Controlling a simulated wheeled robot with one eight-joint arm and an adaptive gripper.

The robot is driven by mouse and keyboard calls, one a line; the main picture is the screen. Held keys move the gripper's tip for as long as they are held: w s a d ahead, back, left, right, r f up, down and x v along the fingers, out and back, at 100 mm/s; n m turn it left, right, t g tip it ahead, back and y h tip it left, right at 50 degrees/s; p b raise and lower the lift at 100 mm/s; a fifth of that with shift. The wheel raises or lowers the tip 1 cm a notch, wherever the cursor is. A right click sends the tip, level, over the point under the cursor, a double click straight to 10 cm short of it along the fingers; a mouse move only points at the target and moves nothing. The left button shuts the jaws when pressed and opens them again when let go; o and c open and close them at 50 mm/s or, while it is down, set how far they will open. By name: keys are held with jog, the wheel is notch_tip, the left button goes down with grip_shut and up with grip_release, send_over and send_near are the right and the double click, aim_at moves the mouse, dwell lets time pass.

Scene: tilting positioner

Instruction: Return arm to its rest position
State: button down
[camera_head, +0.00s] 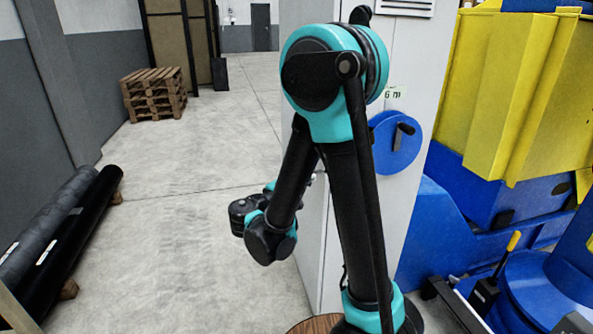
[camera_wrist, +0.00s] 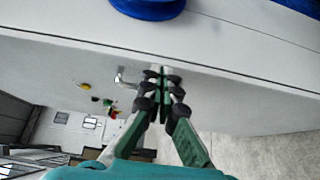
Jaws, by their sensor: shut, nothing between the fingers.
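My arm (camera_head: 352,190), black and teal, stands folded in front of a pale grey cabinet (camera_head: 420,60) in the head view. Its upper joint is raised and its forearm hangs down to the left. My gripper (camera_wrist: 165,78) shows in the wrist view with its green and black fingers closed together and nothing between them. It points along the cabinet's pale panel; whether the fingertips touch it cannot be told. In the head view the fingers are not clearly visible.
The cabinet bears a blue disc (camera_head: 396,142) with a black handle. A metal handle (camera_wrist: 126,78) and coloured buttons (camera_wrist: 95,99) lie near my fingers in the wrist view. Yellow and blue machinery (camera_head: 510,90) fills the right. Black rolls (camera_head: 75,240) lie left; pallets (camera_head: 153,93) stand behind. Floor between is clear.

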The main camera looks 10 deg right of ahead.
jog(key=s+d+f+m+g+y, duration=0.4)
jog(key=s+d+f+g+y, duration=0.25)
jog(key=s+d+f, duration=0.45)
jog(key=s+a+f+m+g+y, duration=0.1)
jog(key=s+a+f+m+y, duration=0.3)
jog(key=s+a+f+y, duration=0.1)
jog(key=shift+s+a+f+y, duration=0.25)
jog(key=shift+s+a+y, duration=0.35)
jog(key=shift+s+y, duration=0.35)
jog(key=shift+w, duration=0.2)
